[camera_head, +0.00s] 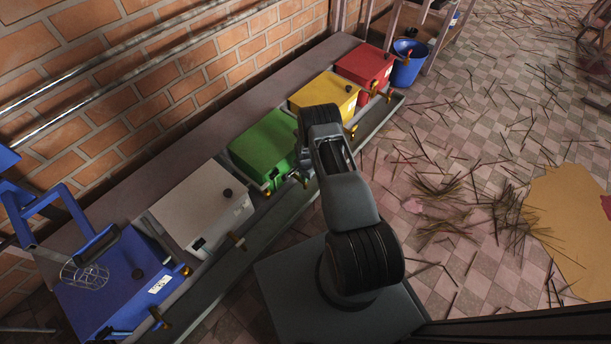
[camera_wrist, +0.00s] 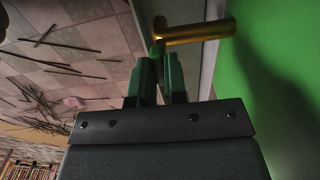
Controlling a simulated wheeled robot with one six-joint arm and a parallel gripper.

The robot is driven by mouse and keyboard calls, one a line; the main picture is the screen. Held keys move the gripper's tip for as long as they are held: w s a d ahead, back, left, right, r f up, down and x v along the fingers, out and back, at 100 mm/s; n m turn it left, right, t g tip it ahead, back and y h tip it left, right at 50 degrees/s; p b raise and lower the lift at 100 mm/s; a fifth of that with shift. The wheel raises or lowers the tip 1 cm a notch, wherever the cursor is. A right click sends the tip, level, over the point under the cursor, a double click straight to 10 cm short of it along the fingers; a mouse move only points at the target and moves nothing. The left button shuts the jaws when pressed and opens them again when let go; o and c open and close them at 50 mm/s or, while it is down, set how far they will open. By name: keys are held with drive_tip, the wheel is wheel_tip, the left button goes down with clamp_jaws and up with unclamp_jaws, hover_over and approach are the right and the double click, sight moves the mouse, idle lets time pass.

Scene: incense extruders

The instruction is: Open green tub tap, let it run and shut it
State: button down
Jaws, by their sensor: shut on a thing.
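The green tub (camera_head: 262,143) stands in the row of tubs along the brick wall, and its green side (camera_wrist: 275,110) fills the right of the wrist view. Its brass tap (camera_wrist: 205,32) sticks out sideways from that side, with a short lever (camera_wrist: 158,48) at its outer end. My gripper (camera_wrist: 160,70) is shut on this lever, its two dark green fingers on either side of it. In the head view my arm hides most of the gripper and the tap. I see no stream from the tap.
A white tub (camera_head: 195,205) and a blue tub (camera_head: 115,290) stand to the left, yellow (camera_head: 322,93) and red (camera_head: 365,65) tubs to the right. A grey trough (camera_head: 240,265) runs below the taps. A blue bucket (camera_head: 408,68) stands at the far end. Dark sticks litter the tiled floor.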

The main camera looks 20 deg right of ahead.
drive_tip(key=shift+n, duration=0.3)
drive_tip(key=n+b, duration=0.2)
drive_tip(key=n, duration=0.1)
drive_tip(key=shift+f, duration=0.1)
drive_tip(key=n+b, duration=0.2)
drive_tip(key=n, duration=0.2)
drive_tip(key=shift+n, duration=0.3)
drive_tip(key=n+b, duration=0.1)
drive_tip(key=n, duration=0.3)
drive_tip(key=shift+n+b, duration=0.5)
drive_tip(key=shift+n, duration=1.9)
drive_tip(key=c, duration=1.2)
unclamp_jaws()
drive_tip(key=shift+o, duration=0.2)
